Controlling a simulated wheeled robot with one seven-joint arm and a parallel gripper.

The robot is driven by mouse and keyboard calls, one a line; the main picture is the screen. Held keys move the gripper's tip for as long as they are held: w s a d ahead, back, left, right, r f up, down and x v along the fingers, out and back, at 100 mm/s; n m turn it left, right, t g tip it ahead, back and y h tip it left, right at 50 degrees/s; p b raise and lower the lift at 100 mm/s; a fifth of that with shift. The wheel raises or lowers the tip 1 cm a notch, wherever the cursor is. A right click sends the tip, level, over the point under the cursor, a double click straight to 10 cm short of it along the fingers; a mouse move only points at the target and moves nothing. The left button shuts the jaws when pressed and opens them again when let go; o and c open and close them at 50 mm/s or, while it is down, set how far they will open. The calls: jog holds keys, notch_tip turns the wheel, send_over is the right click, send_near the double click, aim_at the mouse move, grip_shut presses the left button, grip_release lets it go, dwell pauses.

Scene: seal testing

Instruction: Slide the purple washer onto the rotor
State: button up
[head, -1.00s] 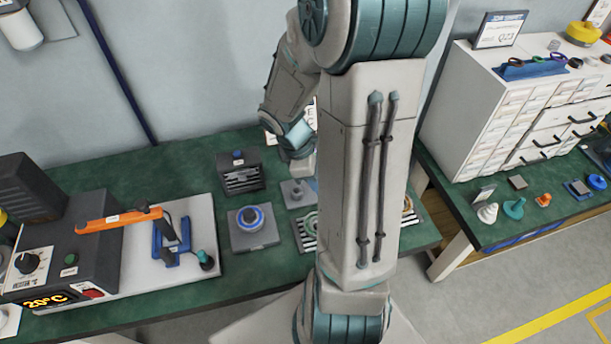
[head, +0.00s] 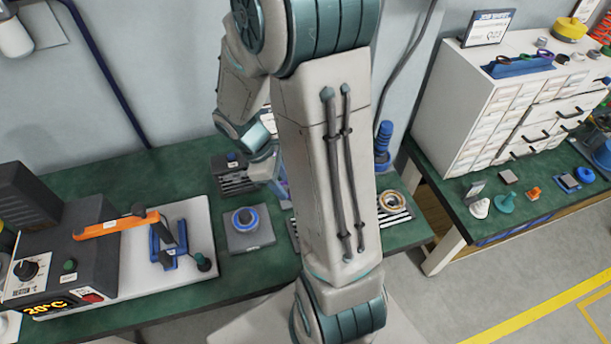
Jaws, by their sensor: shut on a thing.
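My gripper (head: 268,172) is at the back of the green bench, mostly hidden behind my own arm. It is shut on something. A small purplish patch (head: 283,188) shows beside it, which looks like the purple washer, but its ring shape is hidden. A grey square plate (head: 262,238) with a round hub and a blue ring (head: 245,217) lies left of and nearer than the gripper. I cannot tell for sure whether this is the rotor. The grey fixture right of it is now covered by my arm.
A striped mat (head: 398,217) with pale and orange rings (head: 394,202) is partly hidden by my arm. A blue post (head: 383,146) stands behind it. A dark slotted block (head: 232,181) stands near the gripper. A heater unit with an orange lever (head: 115,226) is at left.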

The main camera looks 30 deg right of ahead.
jog(key=p, duration=0.2)
send_over(244, 214)
jog(key=shift+w+a+f, duration=0.3)
jog(key=shift+w+f, duration=0.05)
jog(key=shift+f, duration=0.05)
jog(key=shift+f+b, duration=1.9)
jog(key=shift+f, duration=0.25)
jog(key=shift+f+b, duration=0.35)
jog(key=shift+f, duration=0.1)
jog(key=o, duration=1.1)
jog(key=shift+r, duration=0.1)
jog(key=shift+c, duration=0.2)
jog(key=shift+r+p, duration=2.05)
jog(key=shift+r, duration=0.5)
